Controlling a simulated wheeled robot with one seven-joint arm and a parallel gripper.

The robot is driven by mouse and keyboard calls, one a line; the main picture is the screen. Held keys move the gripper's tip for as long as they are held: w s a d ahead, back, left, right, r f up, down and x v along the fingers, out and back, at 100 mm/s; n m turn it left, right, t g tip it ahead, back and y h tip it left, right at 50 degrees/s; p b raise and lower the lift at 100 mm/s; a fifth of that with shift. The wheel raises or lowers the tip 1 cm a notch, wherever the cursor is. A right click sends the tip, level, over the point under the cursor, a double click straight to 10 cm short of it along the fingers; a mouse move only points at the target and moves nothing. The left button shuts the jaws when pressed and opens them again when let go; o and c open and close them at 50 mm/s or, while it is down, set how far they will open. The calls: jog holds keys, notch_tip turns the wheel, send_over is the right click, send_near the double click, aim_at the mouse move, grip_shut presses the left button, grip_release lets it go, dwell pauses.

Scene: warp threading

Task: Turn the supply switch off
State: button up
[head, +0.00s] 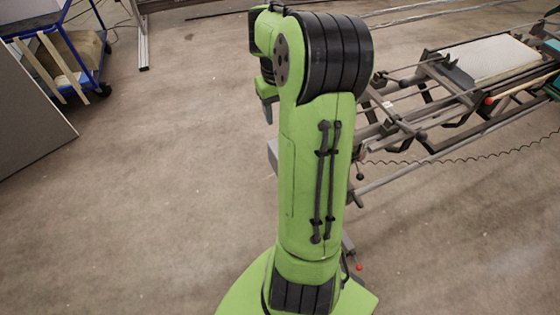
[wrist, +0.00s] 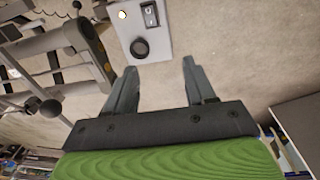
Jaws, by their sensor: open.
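The supply switch (wrist: 150,14) is a black rocker on a light grey control box (wrist: 126,34), at the top of the wrist view. A white round button or lamp and a black round knob (wrist: 139,48) are on the same box. My gripper (wrist: 156,72) is open and empty. Its two grey fingers point towards the box and appear apart from it. In the head view my green arm hides most of the box; a small grey edge (head: 272,152) shows left of the arm. The gripper is mostly hidden there.
A dark metal frame machine (head: 430,100) with rods and a white panel (head: 493,57) stands at the right. A blue cart (head: 70,45) and a grey panel (head: 28,110) are at the left. The floor between is clear.

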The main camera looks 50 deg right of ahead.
jog(key=shift+m+y, duration=0.3)
jog(key=shift+m, duration=0.1)
jog(key=d+f+b, duration=0.1)
jog(key=f, duration=0.5)
jog(key=s+f+b, duration=0.1)
jog(key=f+b, duration=0.1)
jog(key=f, duration=0.4)
jog(key=d+f+b, duration=0.1)
jog(key=f+b, duration=0.1)
jog(key=f, duration=0.4)
jog(key=shift+s+d+f, duration=0.25)
jog(key=shift+d, duration=0.05)
jog(key=shift+c, duration=0.4)
